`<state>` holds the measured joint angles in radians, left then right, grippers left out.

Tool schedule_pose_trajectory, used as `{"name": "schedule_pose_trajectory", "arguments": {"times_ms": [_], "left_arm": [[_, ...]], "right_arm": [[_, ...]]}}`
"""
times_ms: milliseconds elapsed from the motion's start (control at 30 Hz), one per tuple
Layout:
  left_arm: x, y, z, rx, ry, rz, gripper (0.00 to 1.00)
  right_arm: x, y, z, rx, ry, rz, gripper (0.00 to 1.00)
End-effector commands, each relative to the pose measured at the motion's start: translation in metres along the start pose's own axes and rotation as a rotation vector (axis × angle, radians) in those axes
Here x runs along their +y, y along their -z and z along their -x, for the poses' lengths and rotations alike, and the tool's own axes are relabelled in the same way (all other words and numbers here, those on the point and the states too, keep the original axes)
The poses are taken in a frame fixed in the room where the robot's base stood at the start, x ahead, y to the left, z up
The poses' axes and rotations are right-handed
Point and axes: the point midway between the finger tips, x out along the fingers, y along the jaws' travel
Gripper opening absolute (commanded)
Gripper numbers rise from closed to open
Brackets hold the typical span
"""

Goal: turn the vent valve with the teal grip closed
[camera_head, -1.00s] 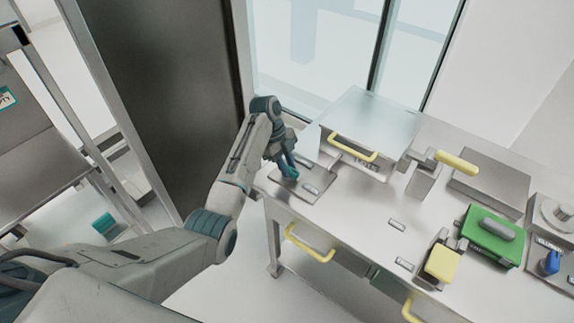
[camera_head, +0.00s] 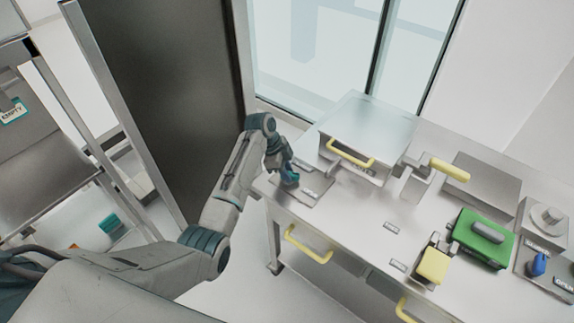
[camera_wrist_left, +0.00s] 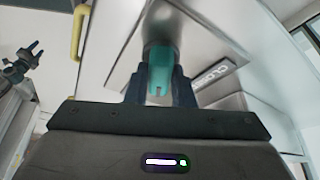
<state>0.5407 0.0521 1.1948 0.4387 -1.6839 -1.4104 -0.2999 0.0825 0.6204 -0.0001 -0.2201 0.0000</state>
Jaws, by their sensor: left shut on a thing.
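The vent valve's teal grip (camera_head: 291,178) stands on a flat metal plate (camera_head: 313,192) at the left end of the bench, partly hidden by my left gripper (camera_head: 286,171). In the left wrist view the teal grip (camera_wrist_left: 161,70) sits between the two dark fingers of my left gripper (camera_wrist_left: 160,86), which are shut on it. A label (camera_wrist_left: 215,73) beginning "CLO" lies to the right of the grip there. A dark gripper-like part, apparently my right gripper (camera_wrist_left: 25,65), shows small at the left edge of the wrist view; its jaw state is unclear.
A metal box with a yellow handle (camera_head: 350,153) stands just right of the valve. Farther right are a yellow lever (camera_head: 450,170), a green block (camera_head: 483,238), a yellow block (camera_head: 433,266) and a blue knob (camera_head: 539,264). Drawers with yellow handles (camera_head: 308,245) line the bench front.

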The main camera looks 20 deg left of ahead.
Motion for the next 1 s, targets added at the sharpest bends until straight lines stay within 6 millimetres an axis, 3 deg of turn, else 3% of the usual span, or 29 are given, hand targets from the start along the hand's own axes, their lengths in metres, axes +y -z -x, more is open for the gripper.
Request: {"name": "schedule_pose_trajectory", "arguments": {"times_ms": [100,500,1000], "left_arm": [[0.001,0.002,0.005,0.001,0.043,0.103,0.0],[0.003,0.002,0.003,0.001,0.191,0.453,0.0],[0.004,0.004,0.0,0.002,0.356,0.849,0.0]], "right_arm": [[0.001,0.001,0.016,0.0,0.0,0.0,0.45],[0.002,0.004,0.045,0.0,0.002,-0.001,0.45],[-0.001,0.004,0.05,-0.001,0.005,-0.002,0.45]]}}
